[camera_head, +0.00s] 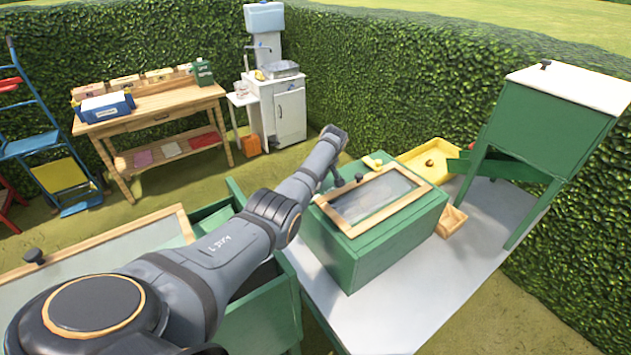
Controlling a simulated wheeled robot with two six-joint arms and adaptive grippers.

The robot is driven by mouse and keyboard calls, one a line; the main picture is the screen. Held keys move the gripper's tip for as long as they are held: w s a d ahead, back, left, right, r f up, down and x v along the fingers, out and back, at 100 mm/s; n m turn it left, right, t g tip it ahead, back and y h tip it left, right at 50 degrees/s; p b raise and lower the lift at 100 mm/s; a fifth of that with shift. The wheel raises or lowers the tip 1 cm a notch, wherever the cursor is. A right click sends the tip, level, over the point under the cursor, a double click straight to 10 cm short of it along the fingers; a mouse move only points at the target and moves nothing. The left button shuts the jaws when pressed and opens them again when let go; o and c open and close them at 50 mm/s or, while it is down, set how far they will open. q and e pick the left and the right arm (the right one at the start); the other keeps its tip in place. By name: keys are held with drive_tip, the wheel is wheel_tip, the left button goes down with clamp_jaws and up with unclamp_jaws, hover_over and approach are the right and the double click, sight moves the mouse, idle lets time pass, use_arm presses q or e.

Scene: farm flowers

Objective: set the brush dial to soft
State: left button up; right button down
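No brush dial can be made out for certain. A green box (378,246) with a wood-framed glass lid (402,216) stands on the grey table. A small black knob (358,178) shows at the lid's back left edge. A small yellow piece (377,161) sits behind the lid; I cannot tell what it is. My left arm reaches in from the lower left to the box's back left corner and bends down there. Its gripper is hidden or too small to make out. My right gripper is not in view.
The grey table (440,290) has free room at its front. A tall green stand (550,120), a yellow tray (432,153) and a small wooden box (451,221) stand at its right and back. A green bin (265,315) is left of the table. A wooden bench (150,118) stands farther back.

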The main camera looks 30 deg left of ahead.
use_arm(q)
drive_tip(key=o, duration=1.2)
drive_tip(key=shift+c, duration=0.2)
drive_tip(key=v, duration=1.2)
drive_tip(key=shift+d+r, duration=0.1)
